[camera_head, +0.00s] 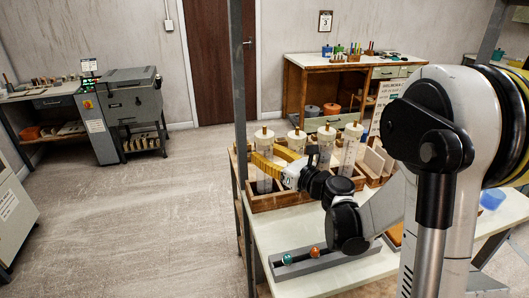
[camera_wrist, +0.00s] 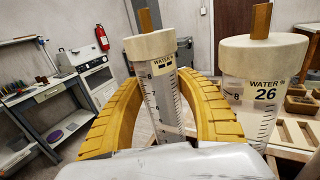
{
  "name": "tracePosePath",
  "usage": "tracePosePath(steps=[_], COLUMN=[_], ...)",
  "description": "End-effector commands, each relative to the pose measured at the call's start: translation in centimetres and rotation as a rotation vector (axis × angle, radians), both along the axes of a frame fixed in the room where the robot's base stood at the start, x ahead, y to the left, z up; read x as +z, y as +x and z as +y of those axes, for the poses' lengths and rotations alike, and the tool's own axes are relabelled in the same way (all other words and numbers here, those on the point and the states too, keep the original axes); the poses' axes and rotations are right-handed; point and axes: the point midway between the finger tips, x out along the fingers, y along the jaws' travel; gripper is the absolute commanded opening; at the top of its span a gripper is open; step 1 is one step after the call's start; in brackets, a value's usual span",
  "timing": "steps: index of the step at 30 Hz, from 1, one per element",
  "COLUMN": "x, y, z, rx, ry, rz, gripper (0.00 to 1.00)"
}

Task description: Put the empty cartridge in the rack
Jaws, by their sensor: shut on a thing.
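My gripper (camera_head: 266,164) has yellow ribbed fingers, shut around a clear graduated cartridge (camera_head: 264,143) with a pale cap and brown top stem. In the wrist view, the fingers (camera_wrist: 160,88) stand on either side of this upright cartridge (camera_wrist: 165,108). Its label is small and hard to read, and its lower end is hidden. A second cartridge (camera_wrist: 250,85), labelled WATER % 26, stands just to its right. Several similar cartridges (camera_head: 326,147) stand upright in the head view by a wooden compartmented holder (camera_head: 275,202). I cannot tell whether the held cartridge's base touches the holder.
A grey strip with a green and an orange ball (camera_head: 315,252) lies at the worktop's front. A dark upright post (camera_head: 240,110) stands left of the holder. A grey machine (camera_head: 133,108) and a wooden cabinet (camera_head: 295,85) stand farther back. The floor at left is clear.

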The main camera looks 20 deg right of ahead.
Motion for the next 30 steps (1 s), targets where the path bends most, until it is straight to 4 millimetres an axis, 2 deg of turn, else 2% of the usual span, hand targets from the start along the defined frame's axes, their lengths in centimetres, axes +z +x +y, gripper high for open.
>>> tracePosePath(steps=[1,6,29,30], x=[-0.77,-1.39,-1.66,-1.62], y=[0.00,0.00,-0.02,-0.02], z=[0.00,0.00,0.01,0.01], rx=[0.000,0.000,0.000,0.000], ry=[0.000,0.000,0.000,0.000], rz=[0.000,0.000,0.000,0.000], gripper=[0.01,0.01,0.01,0.51])
